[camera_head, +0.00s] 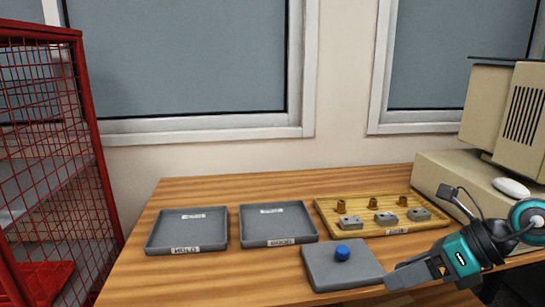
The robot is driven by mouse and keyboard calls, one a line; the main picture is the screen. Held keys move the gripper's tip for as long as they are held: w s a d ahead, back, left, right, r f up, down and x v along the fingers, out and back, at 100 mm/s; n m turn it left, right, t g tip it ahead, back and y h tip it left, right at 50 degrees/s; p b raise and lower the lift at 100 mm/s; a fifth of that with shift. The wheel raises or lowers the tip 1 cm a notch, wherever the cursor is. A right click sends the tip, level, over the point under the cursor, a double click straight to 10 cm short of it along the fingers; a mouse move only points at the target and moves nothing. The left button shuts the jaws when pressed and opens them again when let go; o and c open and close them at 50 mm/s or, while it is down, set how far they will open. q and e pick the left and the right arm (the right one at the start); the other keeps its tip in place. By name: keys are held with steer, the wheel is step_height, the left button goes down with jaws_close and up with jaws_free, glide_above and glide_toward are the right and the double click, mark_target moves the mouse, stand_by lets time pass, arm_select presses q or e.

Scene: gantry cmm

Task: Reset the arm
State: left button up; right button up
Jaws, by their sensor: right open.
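My right arm comes in from the right edge, teal and dark grey. My right gripper (402,279) is low over the front right of the wooden table (190,284). It is open, and I see nothing between its fingers. Its fingertips are close to the right front corner of a grey plate (335,275) that bears a blue knob (342,253). I cannot tell whether the fingertips touch the plate. My left gripper is not in view.
An empty grey tray labelled HOLD (158,241) and an empty one labelled GOOD (250,233) stand left. A wooden tray (326,223) holds several grey blocks and brass-coloured pieces. A beige computer (450,175) stands at right. A red mesh cage (98,170) borders the left.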

steer(key=a+m+t+y, duration=0.75)
steer(key=a+m, duration=0.35)
steer(key=m, duration=0.2)
steer(key=s+d+f+m+h, duration=0.1)
steer(key=s+f+m+h, duration=0.25)
steer(key=f+m, duration=0.5)
steer(key=s+f+m+h, duration=0.3)
steer(key=f+m+h, duration=0.2)
steer(key=f+m, duration=0.3)
steer(key=s+d+f+m+h, duration=0.1)
steer(key=s+f+m+h, duration=0.2)
steer(key=f+m+h, duration=0.5)
arm_select(q)
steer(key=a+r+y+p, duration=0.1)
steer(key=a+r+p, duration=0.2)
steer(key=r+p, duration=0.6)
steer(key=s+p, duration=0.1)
steer(key=p, duration=0.3)
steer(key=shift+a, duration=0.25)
arm_select(e)
step_height(320, 180, up, 9)
steer(key=s+d+m+y, duration=0.2)
steer(key=m, duration=0.1)
steer(key=shift+s+g, duration=0.4)
steer(key=shift+g, duration=0.05)
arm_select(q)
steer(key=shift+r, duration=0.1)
